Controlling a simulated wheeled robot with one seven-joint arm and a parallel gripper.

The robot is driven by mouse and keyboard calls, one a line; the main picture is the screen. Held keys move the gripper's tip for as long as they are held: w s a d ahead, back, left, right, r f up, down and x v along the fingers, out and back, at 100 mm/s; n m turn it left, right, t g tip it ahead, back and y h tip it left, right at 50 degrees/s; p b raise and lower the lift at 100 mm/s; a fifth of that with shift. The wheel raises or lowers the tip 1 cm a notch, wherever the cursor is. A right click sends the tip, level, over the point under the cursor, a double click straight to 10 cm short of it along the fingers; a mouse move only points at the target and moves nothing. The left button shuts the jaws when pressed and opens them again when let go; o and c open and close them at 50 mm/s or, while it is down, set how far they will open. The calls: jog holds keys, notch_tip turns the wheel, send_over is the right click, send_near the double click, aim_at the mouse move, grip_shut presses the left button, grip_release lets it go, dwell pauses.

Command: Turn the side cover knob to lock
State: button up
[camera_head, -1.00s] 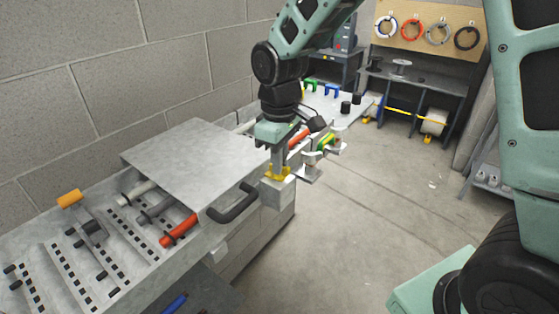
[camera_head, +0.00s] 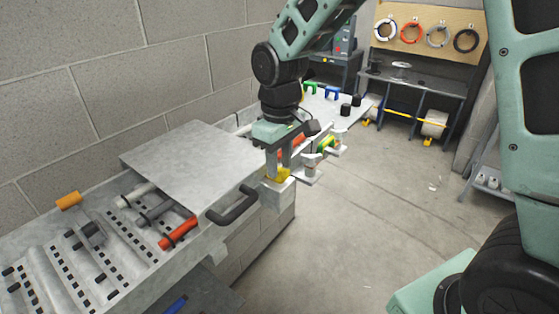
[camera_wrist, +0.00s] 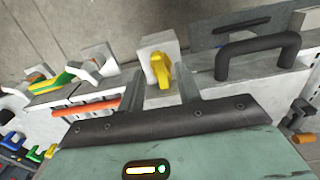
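The yellow knob (camera_head: 282,176) sits on a pale block (camera_head: 279,195) at the side of the grey cover (camera_head: 190,160), just right of its black handle (camera_head: 235,203). In the wrist view the yellow knob (camera_wrist: 161,70) stands out from its pale block (camera_wrist: 158,43), a little tilted. My gripper (camera_head: 278,168) points down at the knob. In the wrist view my gripper (camera_wrist: 163,75) is open, one finger on each side of the knob, with a visible gap to both. The black handle also shows in the wrist view (camera_wrist: 258,48).
A green and yellow piece (camera_head: 326,144) on a pale block stands close right of my gripper. The concrete floor (camera_head: 370,230) to the right is clear.

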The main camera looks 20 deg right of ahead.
aim_at(280, 166)
notch_tip(280, 166, up, 17)
jog(key=b, duration=0.3)
jog(key=shift+r+b, duration=0.15)
jog(key=shift+b, duration=0.2)
dwell(0.5)
jog(key=s+a+f+n+b, duration=0.1)
jog(key=s+a+f+b, duration=0.2)
jog(key=s+f, duration=0.8)
jog(key=s+a+f+n+b, duration=0.1)
jog(key=s+a+f+b, duration=0.2)
jog(key=s+f, duration=0.9)
notch_tip(280, 166, down, 2)
jog(key=shift+s+a+y, duration=0.2)
jog(key=shift+a+y, duration=0.1)
jog(key=shift+a, duration=0.2)
